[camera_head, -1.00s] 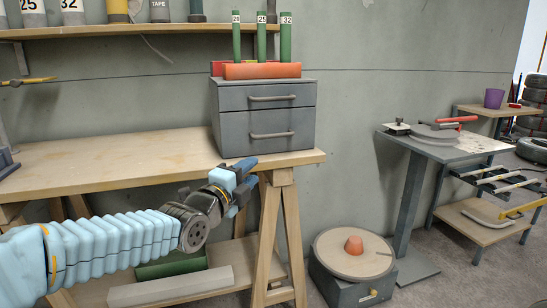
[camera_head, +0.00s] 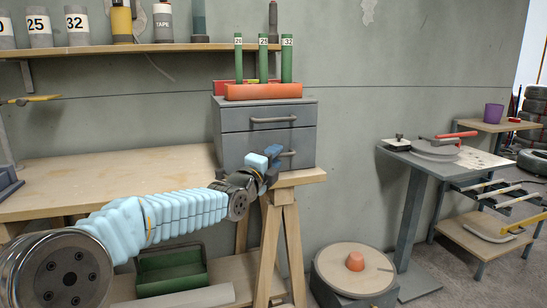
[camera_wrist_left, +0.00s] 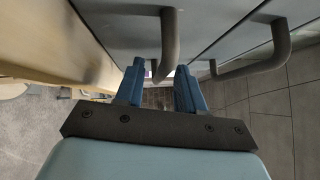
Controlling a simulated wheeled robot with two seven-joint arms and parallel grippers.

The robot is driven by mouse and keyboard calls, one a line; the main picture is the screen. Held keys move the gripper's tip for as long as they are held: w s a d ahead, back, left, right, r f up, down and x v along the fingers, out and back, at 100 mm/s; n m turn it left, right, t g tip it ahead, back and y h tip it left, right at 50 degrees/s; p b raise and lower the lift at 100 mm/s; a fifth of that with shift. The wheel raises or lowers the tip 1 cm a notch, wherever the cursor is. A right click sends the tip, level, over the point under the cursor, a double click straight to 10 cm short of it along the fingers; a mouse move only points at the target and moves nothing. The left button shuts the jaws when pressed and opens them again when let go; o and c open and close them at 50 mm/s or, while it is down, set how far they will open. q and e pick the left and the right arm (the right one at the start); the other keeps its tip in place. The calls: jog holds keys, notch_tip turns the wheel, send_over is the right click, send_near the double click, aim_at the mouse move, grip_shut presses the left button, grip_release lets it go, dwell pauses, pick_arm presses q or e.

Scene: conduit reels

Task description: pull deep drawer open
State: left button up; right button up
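A grey cabinet (camera_head: 218,125) with two drawers stands on the bench. The lower, taller drawer (camera_head: 232,150) is the deep one; it is shut. Its bar handle (camera_head: 291,154) is partly hidden behind my gripper; it also shows in the left wrist view (camera_wrist_left: 169,42). My left gripper (camera_head: 273,163) is in front of the lower drawer, at its handle. In the wrist view its two blue fingers (camera_wrist_left: 160,88) are apart, with the end of the handle showing between their tips. I cannot tell whether they touch it. My right gripper is out of view.
The upper drawer (camera_head: 237,118) is shut, with its own handle (camera_head: 273,120) above. An orange holder (camera_head: 262,92) with green tubes sits on top of the cabinet. The wooden bench (camera_head: 100,180) extends left. A reel on a low box (camera_head: 330,285) stands on the floor at right.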

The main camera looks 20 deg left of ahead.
pick_arm(q)
grip_shut()
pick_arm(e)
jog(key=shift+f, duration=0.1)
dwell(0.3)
